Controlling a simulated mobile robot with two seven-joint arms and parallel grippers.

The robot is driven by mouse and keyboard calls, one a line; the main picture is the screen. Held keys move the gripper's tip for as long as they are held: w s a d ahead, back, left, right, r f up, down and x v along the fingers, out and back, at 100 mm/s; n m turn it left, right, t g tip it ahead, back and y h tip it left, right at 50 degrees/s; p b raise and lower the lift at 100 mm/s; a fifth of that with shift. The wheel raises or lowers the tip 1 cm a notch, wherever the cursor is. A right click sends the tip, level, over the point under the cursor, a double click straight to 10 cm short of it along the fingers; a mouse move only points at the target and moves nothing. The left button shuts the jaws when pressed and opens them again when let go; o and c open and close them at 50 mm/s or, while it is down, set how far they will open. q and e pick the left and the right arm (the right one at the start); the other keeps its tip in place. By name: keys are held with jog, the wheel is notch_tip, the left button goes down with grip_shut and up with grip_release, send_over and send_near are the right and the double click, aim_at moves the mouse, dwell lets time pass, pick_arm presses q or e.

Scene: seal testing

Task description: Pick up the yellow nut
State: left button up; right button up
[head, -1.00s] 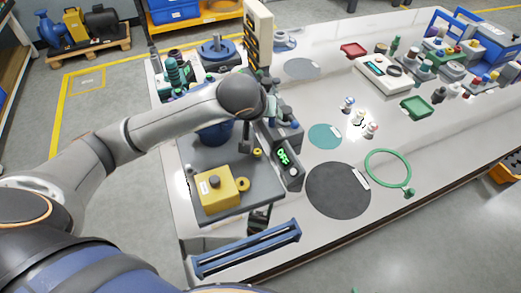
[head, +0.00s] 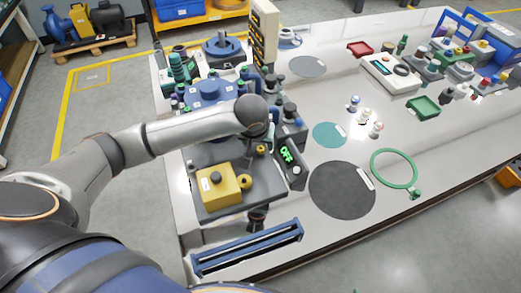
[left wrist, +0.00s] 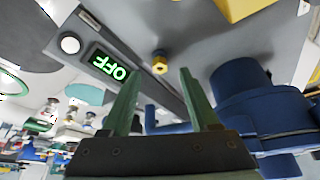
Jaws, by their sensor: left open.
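The small yellow nut (head: 262,149) sits on the grey test station, left of the display reading OFF. In the left wrist view the nut (left wrist: 160,65) has a hexagonal shape and sits at the end of a short dark fitting. My left gripper (left wrist: 161,85) is open and empty. Its two green fingers point toward the nut, which appears just beyond and between the fingertips, apart from them. In the head view my left wrist hangs above the station beside the nut, and its fingers are mostly hidden.
A yellow block (head: 218,188) with a yellow ring stands on the station's near side. A blue vessel (left wrist: 262,110) is close to the right finger in the left wrist view. The OFF display (head: 286,154) is right of the nut. A blue rack (head: 247,247) lies in front.

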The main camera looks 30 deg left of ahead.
aim_at(260, 150)
pick_arm(q)
jog(key=x, duration=0.3)
jog(key=shift+w+f, duration=0.15)
jog(key=shift+f, duration=0.05)
grip_shut()
dwell(0.4)
